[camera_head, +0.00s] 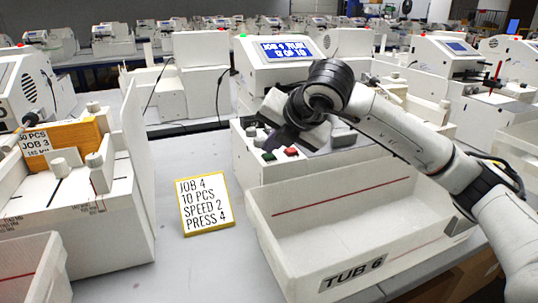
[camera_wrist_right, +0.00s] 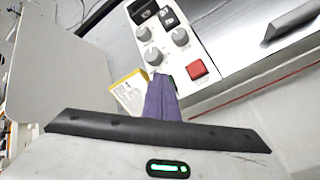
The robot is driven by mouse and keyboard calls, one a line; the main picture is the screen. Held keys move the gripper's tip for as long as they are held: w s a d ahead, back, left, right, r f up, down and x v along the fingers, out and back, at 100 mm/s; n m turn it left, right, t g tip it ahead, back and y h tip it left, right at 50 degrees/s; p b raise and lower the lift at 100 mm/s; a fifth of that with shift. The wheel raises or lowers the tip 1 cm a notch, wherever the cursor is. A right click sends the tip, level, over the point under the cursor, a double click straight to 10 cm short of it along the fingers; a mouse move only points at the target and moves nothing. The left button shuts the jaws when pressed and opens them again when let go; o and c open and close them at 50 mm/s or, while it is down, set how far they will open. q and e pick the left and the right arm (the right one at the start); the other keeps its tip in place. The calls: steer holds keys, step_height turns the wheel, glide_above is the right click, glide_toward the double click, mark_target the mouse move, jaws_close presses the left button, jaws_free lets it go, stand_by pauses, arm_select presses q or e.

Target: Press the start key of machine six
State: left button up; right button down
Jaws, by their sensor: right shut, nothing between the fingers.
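The machine (camera_head: 262,75) with a lit blue display (camera_head: 287,49) stands behind a tub labelled "TUB 6" (camera_head: 352,272). Its front panel carries a green key (camera_head: 268,156) and a red key (camera_head: 291,152). The red key (camera_wrist_right: 197,69) also shows in the right wrist view, beside grey knobs (camera_wrist_right: 152,55). My right gripper (camera_head: 275,141) is shut and empty, reaching over the panel close above the green key; contact cannot be told. Its dark purple fingers show in the wrist view (camera_wrist_right: 162,95). My left gripper is not in view.
A yellow-edged card (camera_head: 206,204) reading "JOB 4, 10 PCS, SPEED 2, PRESS 4" stands on the grey table left of the tub. Another machine (camera_head: 75,215) stands at left. The tub's walls rise just below my right arm. More machines fill the back.

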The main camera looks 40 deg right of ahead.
mark_target(271, 160)
stand_by(0.4)
steer(key=shift+r+p, duration=0.4)
steer(key=shift+r, duration=0.35)
step_height(271, 160, up, 5)
steer(key=p, duration=0.3)
stand_by(0.9)
